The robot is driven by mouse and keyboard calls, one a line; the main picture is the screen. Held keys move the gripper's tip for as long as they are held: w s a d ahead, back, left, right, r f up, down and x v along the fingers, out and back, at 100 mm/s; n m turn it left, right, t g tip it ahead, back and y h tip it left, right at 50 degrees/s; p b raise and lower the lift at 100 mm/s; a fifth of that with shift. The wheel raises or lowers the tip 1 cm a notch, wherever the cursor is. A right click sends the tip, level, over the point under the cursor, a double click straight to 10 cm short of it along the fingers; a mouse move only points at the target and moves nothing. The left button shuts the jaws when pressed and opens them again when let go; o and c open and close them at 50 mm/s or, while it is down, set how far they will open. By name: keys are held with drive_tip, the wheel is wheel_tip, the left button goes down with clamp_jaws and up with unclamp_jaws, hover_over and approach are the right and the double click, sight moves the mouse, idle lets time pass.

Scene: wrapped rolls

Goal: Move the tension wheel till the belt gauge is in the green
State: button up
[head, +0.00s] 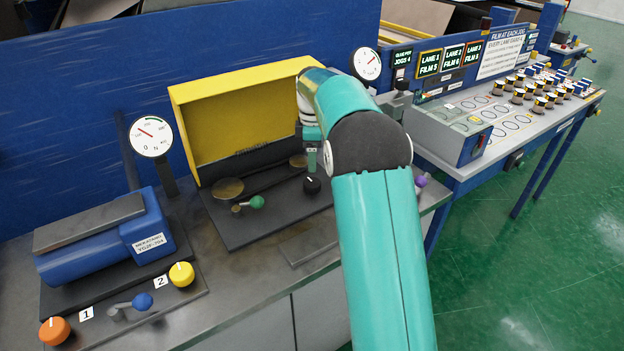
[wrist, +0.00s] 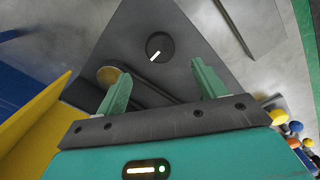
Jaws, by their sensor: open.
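A black knob with a white mark, which looks like the tension wheel (head: 312,185), sits on a dark plate at the right of the belt; it also shows in the wrist view (wrist: 160,46). My gripper (head: 312,160) is above and close behind this wheel. In the wrist view my gripper (wrist: 162,84) has its two green fingers apart with nothing between them, and the wheel lies just past the tips. A round gauge (head: 151,136) with a red needle stands left of the yellow cover. A second gauge (head: 368,63) stands behind my arm. I cannot tell which is the belt gauge.
The open yellow cover (head: 230,110) stands behind the belt (head: 262,178). A green-knobbed lever (head: 256,202) is left of the wheel. A blue motor (head: 110,245), orange knob (head: 54,331) and yellow knob (head: 181,274) are at left. Bare bench (head: 235,300) lies in front.

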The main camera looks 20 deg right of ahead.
sight(311, 182)
wheel_tip(311, 182, down, 10)
drive_tip(key=shift+w+a+r, duration=0.1)
drive_tip(key=shift+a+r, duration=0.05)
drive_tip(key=shift+r, duration=0.1)
drive_tip(key=c, duration=1)
